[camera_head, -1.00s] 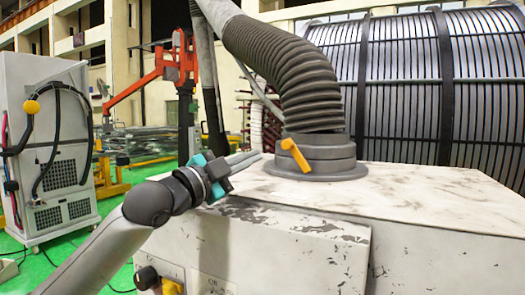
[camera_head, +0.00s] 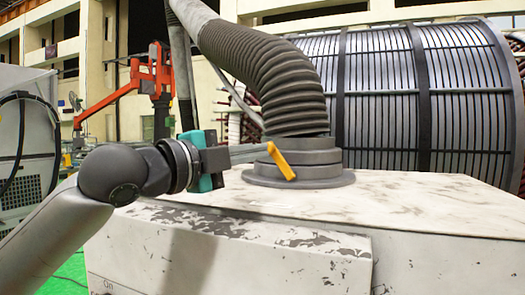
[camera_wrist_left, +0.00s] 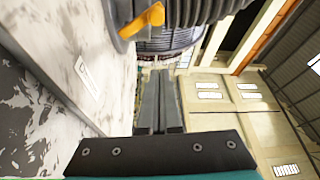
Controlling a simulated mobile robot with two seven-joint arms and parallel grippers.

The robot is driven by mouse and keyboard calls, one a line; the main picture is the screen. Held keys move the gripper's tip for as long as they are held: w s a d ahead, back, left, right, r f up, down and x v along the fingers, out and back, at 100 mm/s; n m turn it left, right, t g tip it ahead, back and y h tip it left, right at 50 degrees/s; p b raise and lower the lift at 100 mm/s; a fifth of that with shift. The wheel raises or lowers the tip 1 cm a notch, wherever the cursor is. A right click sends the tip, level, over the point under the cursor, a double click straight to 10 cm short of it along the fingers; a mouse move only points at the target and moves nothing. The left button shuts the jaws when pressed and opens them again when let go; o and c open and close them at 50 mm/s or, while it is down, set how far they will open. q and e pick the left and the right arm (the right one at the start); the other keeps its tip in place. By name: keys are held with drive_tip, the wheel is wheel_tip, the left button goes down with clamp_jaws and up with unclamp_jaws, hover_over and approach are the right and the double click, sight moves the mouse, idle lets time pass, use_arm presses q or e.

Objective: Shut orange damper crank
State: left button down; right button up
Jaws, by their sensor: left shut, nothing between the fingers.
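The orange damper crank (camera_head: 281,161) is a short lever on the side of a grey round collar (camera_head: 300,170) on top of the white machine. It slants from upper left to lower right. In the left wrist view the crank (camera_wrist_left: 143,20) shows at the top, beyond and left of the fingertips. My left gripper (camera_head: 262,152) is shut and empty, its fingers pointing right with the tips close to the crank's upper end. I cannot tell whether they touch. In the wrist view the left gripper's fingers (camera_wrist_left: 160,75) lie side by side. My right gripper is not in view.
A thick ribbed hose (camera_head: 275,75) rises from the collar and bends up to the left. The worn white machine top (camera_head: 420,205) is clear to the right. A large slatted drum (camera_head: 410,90) stands behind. A grey cabinet (camera_head: 25,130) stands at the left.

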sight(281, 161)
use_arm(q)
drive_tip(key=shift+w+d+p, duration=0.45)
drive_tip(key=shift+w, duration=1.05)
drive_tip(key=shift+w+d+p, duration=0.45)
drive_tip(key=shift+w+d, duration=0.05)
drive_tip(key=shift+w, duration=1)
drive_tip(key=shift+w+d+p, duration=0.45)
drive_tip(key=shift+w, duration=1.05)
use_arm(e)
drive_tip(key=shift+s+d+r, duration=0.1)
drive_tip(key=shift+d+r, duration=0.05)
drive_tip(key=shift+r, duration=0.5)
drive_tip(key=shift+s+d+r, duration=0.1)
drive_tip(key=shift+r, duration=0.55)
use_arm(q)
drive_tip(key=shift+a+f+n, duration=0.1)
drive_tip(key=shift+a+n, duration=0.15)
drive_tip(key=shift+n, duration=0.15)
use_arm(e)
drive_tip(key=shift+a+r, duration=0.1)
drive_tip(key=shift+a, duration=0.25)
